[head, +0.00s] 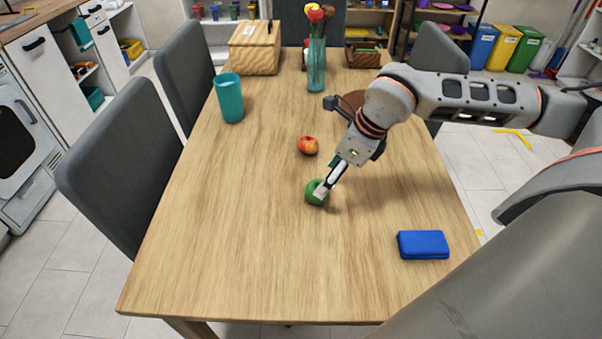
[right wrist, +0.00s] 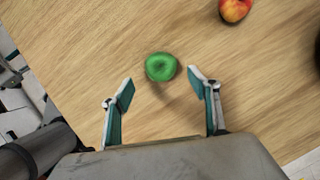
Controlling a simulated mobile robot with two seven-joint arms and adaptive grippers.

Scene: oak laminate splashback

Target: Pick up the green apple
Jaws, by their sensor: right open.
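The green apple (head: 314,191) rests on the wooden table, partly covered by my right gripper's finger in the head view. In the right wrist view the green apple (right wrist: 160,67) lies just beyond and between the two fingertips, clear of both. My right gripper (head: 326,187) comes down over the table from the right, tilted. It is open and empty, with its teal-padded fingers spread wide in the right wrist view (right wrist: 161,86). My left gripper is in neither view.
A red-yellow apple (head: 308,146) lies a little behind the green one. A blue case (head: 423,244) is at front right. A teal cup (head: 229,98), a wooden box (head: 254,48) and a glass vase (head: 316,66) stand farther back. The table's left front (head: 200,250) is clear.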

